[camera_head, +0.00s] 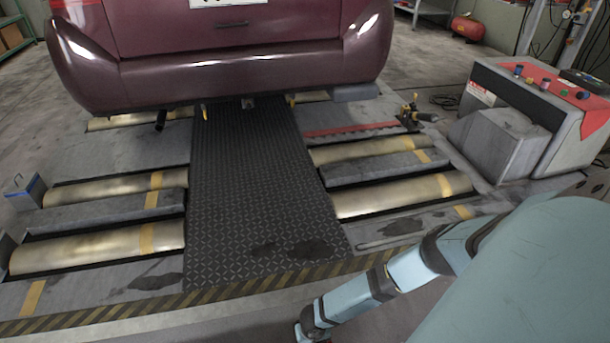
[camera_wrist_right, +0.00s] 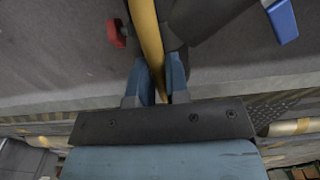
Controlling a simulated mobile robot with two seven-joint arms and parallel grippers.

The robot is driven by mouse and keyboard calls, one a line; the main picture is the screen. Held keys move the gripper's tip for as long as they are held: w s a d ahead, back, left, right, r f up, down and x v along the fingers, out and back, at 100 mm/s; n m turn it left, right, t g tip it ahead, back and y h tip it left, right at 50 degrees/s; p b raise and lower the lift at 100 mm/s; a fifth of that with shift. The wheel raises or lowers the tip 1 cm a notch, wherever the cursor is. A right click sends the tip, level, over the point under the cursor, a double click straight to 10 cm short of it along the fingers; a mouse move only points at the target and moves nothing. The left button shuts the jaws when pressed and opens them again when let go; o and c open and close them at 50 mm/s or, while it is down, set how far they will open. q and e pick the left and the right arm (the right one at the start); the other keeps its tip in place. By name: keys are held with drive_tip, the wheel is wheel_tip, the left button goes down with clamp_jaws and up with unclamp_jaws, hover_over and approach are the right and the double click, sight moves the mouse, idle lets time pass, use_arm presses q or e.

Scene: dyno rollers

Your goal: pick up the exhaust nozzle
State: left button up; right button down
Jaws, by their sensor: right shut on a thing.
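In the right wrist view a yellow bar (camera_wrist_right: 146,35) runs between the two fingers of my right gripper (camera_wrist_right: 159,80), which is shut on it. A dark grey part (camera_wrist_right: 195,18) adjoins the bar on the right. I take the bar for part of the exhaust nozzle; its full shape is cut off by the frame and hidden by the fingers. In the head view my right arm reaches down to the bottom edge, and neither its fingertips nor the held thing shows there. My left gripper is in neither view.
A dark red car (camera_head: 230,70) stands over the rollers (camera_head: 390,195), with a black tread plate (camera_head: 250,190) between them. A grey and red control cabinet (camera_head: 550,110) stands at right. A red part (camera_wrist_right: 116,33) and a blue part (camera_wrist_right: 283,20) show near the gripper.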

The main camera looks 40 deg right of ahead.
drive_tip(key=shift+r, duration=0.1)
idle(0.7)
drive_tip(key=shift+r, duration=0.2)
wheel_tip(320, 180, up, 6)
drive_tip(key=p, duration=0.4)
use_arm(q)
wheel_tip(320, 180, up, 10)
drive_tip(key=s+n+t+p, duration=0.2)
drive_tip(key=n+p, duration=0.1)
drive_tip(key=p, duration=0.3)
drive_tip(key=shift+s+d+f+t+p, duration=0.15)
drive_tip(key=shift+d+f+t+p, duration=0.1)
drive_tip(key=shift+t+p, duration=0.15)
use_arm(e)
wheel_tip(320, 180, up, 14)
drive_tip(key=shift+f, duration=0.2)
drive_tip(key=shift+w, duration=0.15)
